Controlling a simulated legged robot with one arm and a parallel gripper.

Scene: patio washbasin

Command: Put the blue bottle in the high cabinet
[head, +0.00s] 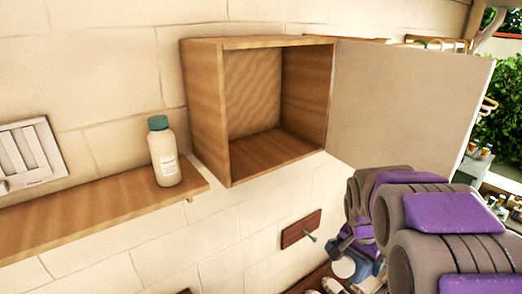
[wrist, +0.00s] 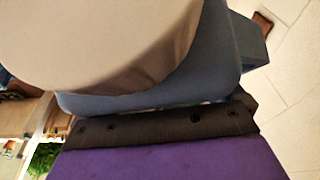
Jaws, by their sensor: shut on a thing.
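The high cabinet (head: 206,110) is a wooden box on the wall in the head view. Its pale door (head: 410,100) is swung open to the right, and its inside looks empty. My gripper (head: 358,268) is low and right of the cabinet, partly hidden by my arm. It is shut on a pale rounded thing (head: 343,267), which fills the upper left of the wrist view (wrist: 90,40) against a blue-grey jaw. I cannot tell whether this is the blue bottle. A whitish bottle with a teal cap (head: 165,155) stands upright on the shelf left of the cabinet.
The wooden shelf (head: 80,215) runs along the wall at left, below a white vent-like panel (head: 30,153). A small wooden wall hook (head: 301,230) sits below the cabinet. Several items crowd the bottom edge near my gripper. The open door stands above my arm.

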